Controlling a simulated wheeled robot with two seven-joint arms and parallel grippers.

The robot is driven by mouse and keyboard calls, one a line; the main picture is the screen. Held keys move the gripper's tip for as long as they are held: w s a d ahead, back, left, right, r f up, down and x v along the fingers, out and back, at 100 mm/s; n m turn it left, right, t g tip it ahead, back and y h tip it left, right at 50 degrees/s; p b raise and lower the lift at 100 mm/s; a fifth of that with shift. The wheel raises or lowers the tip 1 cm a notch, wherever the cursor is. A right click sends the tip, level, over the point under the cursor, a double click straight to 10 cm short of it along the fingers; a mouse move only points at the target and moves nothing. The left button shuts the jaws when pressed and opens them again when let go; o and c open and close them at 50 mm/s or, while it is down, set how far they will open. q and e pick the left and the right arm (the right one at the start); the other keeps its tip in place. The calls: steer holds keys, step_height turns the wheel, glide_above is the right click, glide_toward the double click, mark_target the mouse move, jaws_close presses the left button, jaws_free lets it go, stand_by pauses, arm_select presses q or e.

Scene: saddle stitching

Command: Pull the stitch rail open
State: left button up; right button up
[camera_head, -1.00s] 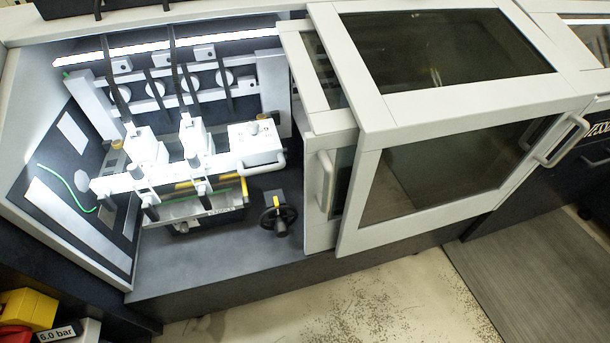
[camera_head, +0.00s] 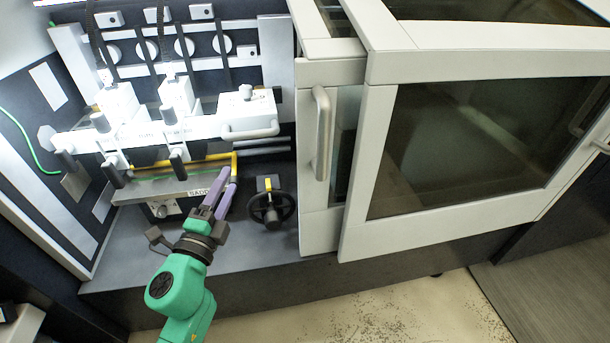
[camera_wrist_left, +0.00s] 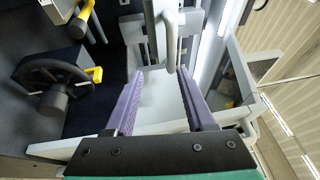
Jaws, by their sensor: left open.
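The stitch rail (camera_head: 150,134) is a long white bar across the open machine bay, carrying two upright stitch heads (camera_head: 120,103). At its right end is a white box with a grey handle (camera_head: 250,132). My left gripper (camera_head: 227,178) is open, its purple fingers pointing up toward the rail from below, in front of the saddle block and lower than the handle. In the left wrist view a grey bar-shaped handle (camera_wrist_left: 170,45) lies ahead between the open fingers (camera_wrist_left: 160,82), apart from them. My right gripper is not in view.
A black handwheel (camera_head: 271,208) with a yellow grip stands just right of my left gripper. A yellow bracket (camera_head: 235,162) is close to the fingertips. The white-framed sliding guard with its handle (camera_head: 321,133) borders the bay on the right.

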arm_select(q)
step_height(320, 180, up, 2)
steer(key=p, duration=0.3)
glide_toward(248, 138)
steer(key=w, duration=0.4)
steer(key=shift+m, duration=0.3)
steer(key=w, duration=0.2)
steer(key=w+d+r, duration=0.1)
steer(key=w, duration=0.4)
steer(key=shift+d+r, duration=0.3)
steer(key=shift+s, duration=0.1)
jaws_close()
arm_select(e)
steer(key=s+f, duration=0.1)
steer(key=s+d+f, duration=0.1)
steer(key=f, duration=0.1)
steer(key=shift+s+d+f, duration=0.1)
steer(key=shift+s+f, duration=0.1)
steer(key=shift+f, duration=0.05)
arm_select(q)
steer(key=shift+f, duration=0.1)
